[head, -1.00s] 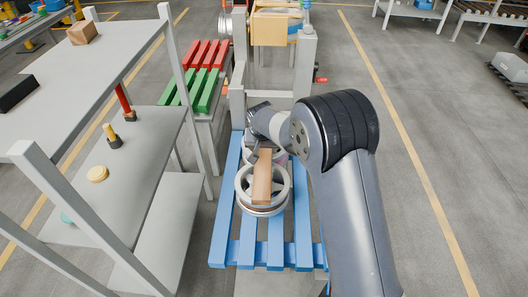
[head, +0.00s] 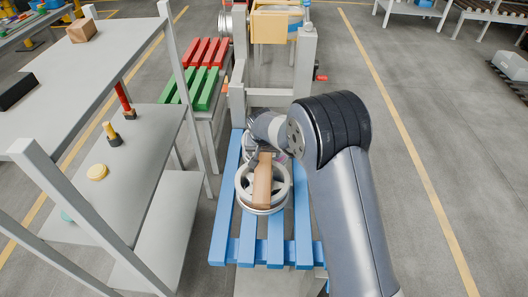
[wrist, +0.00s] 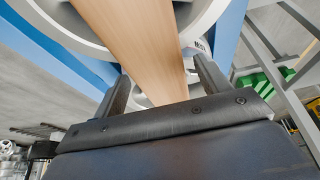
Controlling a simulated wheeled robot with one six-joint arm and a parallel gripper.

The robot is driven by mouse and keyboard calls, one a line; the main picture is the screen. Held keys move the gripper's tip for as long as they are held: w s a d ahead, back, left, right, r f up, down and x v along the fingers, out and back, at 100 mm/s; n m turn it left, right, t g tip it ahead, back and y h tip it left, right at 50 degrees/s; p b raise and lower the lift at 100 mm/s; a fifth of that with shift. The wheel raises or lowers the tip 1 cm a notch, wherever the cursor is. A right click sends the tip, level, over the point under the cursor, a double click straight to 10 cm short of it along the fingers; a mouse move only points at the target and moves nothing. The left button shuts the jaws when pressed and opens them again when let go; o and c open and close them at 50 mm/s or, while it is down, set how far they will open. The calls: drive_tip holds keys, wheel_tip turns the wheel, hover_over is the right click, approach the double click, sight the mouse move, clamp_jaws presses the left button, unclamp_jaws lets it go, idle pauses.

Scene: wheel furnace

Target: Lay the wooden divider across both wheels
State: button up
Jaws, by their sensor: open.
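The wooden divider (head: 262,185) is a light-brown plank. It lies lengthwise over the top of the near grey wheel (head: 243,191), and its far end reaches toward the far wheel (head: 253,147). My arm hides most of that wheel, so I cannot tell how the far end rests. In the wrist view the divider (wrist: 135,35) runs between my open fingers over the near wheel's rim (wrist: 205,22). My gripper (wrist: 161,68) has one finger on each side of it, with a visible gap on the right. In the head view the gripper (head: 256,154) is partly hidden at the divider's far end.
The wheels sit on a blue slatted pallet (head: 247,252). A grey shelf rack (head: 145,140) stands close on the left. Red and green bars (head: 208,88) lie on a stand behind it. A grey machine frame (head: 305,60) stands beyond the pallet.

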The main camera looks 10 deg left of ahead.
drive_tip(key=shift+r, duration=0.15)
drive_tip(key=shift+r+p, duration=0.25)
drive_tip(key=shift+p, duration=0.05)
drive_tip(key=b+v, duration=0.2)
drive_tip(key=v, duration=0.9)
drive_tip(key=shift+s+r, duration=0.25)
drive_tip(key=p+x, duration=0.1)
drive_tip(key=x, duration=1.1)
drive_tip(key=shift+f, duration=0.45)
drive_tip(key=shift+w+r+p, duration=0.1)
drive_tip(key=shift+r+p, duration=0.55)
drive_tip(key=shift+r+b, duration=0.45)
drive_tip(key=shift+r, duration=0.45)
drive_tip(key=shift+d+f, duration=0.1)
